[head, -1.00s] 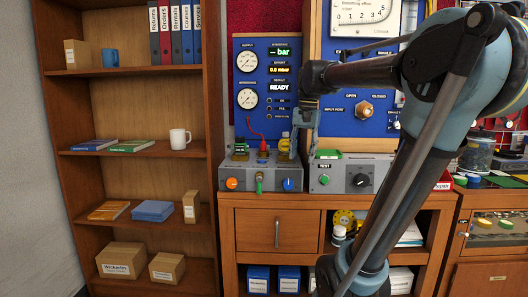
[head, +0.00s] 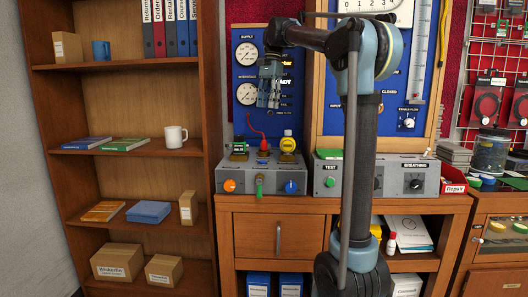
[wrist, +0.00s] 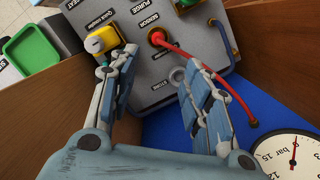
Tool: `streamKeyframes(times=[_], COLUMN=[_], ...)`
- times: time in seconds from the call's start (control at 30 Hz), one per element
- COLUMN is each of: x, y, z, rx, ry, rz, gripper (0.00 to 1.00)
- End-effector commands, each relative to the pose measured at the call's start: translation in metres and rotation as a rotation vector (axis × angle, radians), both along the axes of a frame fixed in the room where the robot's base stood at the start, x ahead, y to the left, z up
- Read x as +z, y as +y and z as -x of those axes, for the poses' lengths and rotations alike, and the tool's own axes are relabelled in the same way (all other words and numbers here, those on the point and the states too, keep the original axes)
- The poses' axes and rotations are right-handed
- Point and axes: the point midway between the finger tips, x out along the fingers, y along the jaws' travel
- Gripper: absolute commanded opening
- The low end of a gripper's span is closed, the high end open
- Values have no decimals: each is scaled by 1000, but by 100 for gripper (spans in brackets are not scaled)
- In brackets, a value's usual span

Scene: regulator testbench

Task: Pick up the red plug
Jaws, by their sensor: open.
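The red plug (wrist: 157,38) sits in the port marked SENSOR on the grey bench unit, with a red hose running from it. My gripper (head: 268,104) hangs fingers down above the unit, in front of the blue panel. In the wrist view my gripper (wrist: 160,62) is open and empty, its fingers spread below the plug in the picture, with the plug between their directions and apart from them.
A yellow-capped fitting (wrist: 103,39) stands close by the left finger in the wrist view. A blue hose (wrist: 222,42) lies right of the plug. The grey bench unit (head: 245,178) has coloured knobs on its front. A TEST unit (head: 345,180) stands to its right.

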Motion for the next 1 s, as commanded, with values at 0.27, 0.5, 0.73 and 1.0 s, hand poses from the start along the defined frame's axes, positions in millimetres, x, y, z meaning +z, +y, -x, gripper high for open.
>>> streamKeyframes(times=[0.27, 0.5, 0.73, 1.0], x=[-47, -87, -108, -131], y=[2, 5, 7, 10], z=[5, 10, 12, 15], rx=[-3, -3, -3, -3], ry=[0, 0, 0, 0], rz=[0, 0, 0, 0], gripper=[44, 44, 44, 44])
